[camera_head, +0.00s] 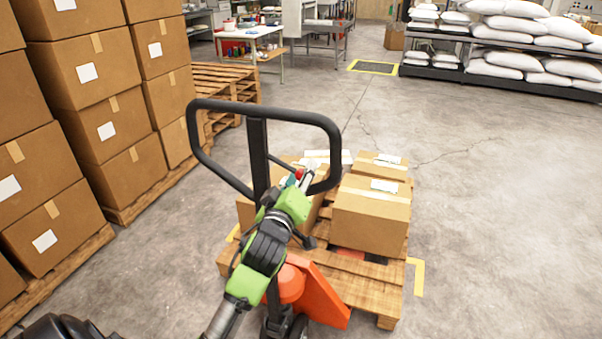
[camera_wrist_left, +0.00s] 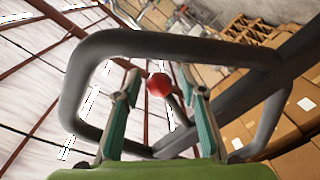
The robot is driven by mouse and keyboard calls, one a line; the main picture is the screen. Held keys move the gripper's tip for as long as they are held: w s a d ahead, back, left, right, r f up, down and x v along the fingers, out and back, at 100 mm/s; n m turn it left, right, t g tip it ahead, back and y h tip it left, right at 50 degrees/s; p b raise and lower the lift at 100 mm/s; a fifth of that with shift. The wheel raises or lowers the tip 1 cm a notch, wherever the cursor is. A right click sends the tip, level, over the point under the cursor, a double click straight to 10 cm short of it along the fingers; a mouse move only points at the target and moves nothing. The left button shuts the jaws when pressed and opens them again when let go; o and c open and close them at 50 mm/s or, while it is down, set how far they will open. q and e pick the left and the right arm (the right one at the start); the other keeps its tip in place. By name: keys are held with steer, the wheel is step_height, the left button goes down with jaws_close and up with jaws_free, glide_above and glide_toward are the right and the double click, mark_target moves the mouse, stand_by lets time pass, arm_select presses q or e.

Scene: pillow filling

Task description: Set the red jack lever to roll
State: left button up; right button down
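The red knob of the jack lever (camera_head: 299,173) sits inside the black loop handle (camera_head: 333,140) of the pallet jack. It is small in the head view and partly covered by my left gripper (camera_head: 303,179). In the left wrist view the round red knob (camera_wrist_left: 159,84) shows between the two teal fingers of my left gripper (camera_wrist_left: 161,76), with a gap on each side. The fingers are open, and the handle loop (camera_wrist_left: 85,75) surrounds them in the picture. The lever's exact setting cannot be told. My right gripper is not in view.
The orange jack body (camera_head: 318,295) meets a wooden pallet (camera_head: 370,292) bearing cardboard boxes (camera_head: 370,220). Stacked boxes (camera_head: 85,80) stand close on the left. Shelves with white sacks (camera_head: 520,30) are at the back right. The floor on the right is clear.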

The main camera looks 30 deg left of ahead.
arm_select(q)
jaws_close()
steer(key=r+n+p, duration=0.1)
steer(key=p, duration=0.1)
steer(key=r+n+p, duration=0.2)
steer(key=shift+w+d+r+p, duration=0.1)
steer(key=shift+d+r+p, duration=0.2)
steer(key=shift+d+p, duration=0.05)
steer(key=shift+r+n+p, duration=0.2)
steer(key=shift+n+p, duration=0.2)
steer(key=shift+n, duration=0.2)
jaws_free()
steer(key=shift+f, duration=0.1)
